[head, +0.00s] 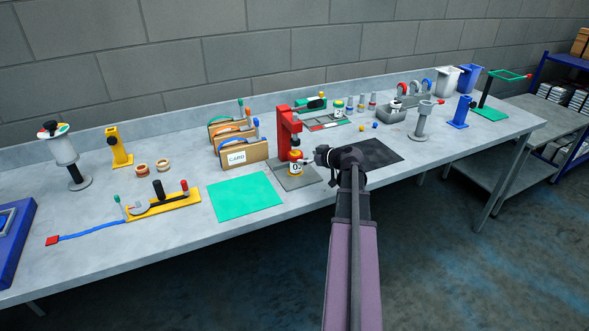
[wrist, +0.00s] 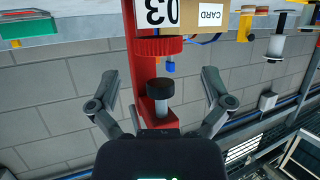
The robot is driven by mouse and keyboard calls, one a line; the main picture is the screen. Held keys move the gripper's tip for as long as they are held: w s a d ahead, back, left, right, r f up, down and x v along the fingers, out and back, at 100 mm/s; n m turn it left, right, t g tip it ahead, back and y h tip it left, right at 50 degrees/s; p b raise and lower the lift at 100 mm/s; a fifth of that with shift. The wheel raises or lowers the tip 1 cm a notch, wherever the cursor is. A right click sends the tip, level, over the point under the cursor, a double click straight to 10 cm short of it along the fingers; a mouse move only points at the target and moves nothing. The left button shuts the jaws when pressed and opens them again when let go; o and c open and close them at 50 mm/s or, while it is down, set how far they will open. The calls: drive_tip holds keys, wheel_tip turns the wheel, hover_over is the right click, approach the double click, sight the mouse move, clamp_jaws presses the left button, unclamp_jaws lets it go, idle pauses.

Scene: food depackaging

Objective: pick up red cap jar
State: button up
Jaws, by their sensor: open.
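The jar with the red ribbed cap stands upright under a red press (head: 284,130) in the head view, its white label (head: 296,168) facing me. The wrist view is upside down and shows its red cap (wrist: 160,48) and the label (wrist: 172,12) marked 03. The press column (wrist: 150,95) is behind it, with a dark plunger knob (wrist: 160,95). My gripper (head: 312,159) is just right of the jar in the head view. In the wrist view its two fingers (wrist: 160,82) are spread wide and empty, with the cap just beyond their tips. Whether they touch the jar is not clear.
The press stands on a grey base plate (head: 297,183). A green mat (head: 245,196) lies to its left and a dark mat (head: 375,152) to its right. Card holders (head: 238,154) stand close on the left. A grey stand (head: 421,122) is further right.

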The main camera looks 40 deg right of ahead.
sight(299, 155)
drive_tip(key=shift+w+a+f, duration=0.1)
drive_tip(key=shift+w+f, duration=0.2)
drive_tip(key=shift+w, duration=0.35)
drive_tip(key=shift+b+x, duration=1.05)
drive_tip(key=shift+x, duration=1.5)
drive_tip(key=shift+c, duration=0.2)
drive_tip(key=shift+r, duration=0.1)
drive_tip(key=c, duration=1.1)
drive_tip(key=shift+o, duration=0.2)
drive_tip(key=shift+r, duration=0.1)
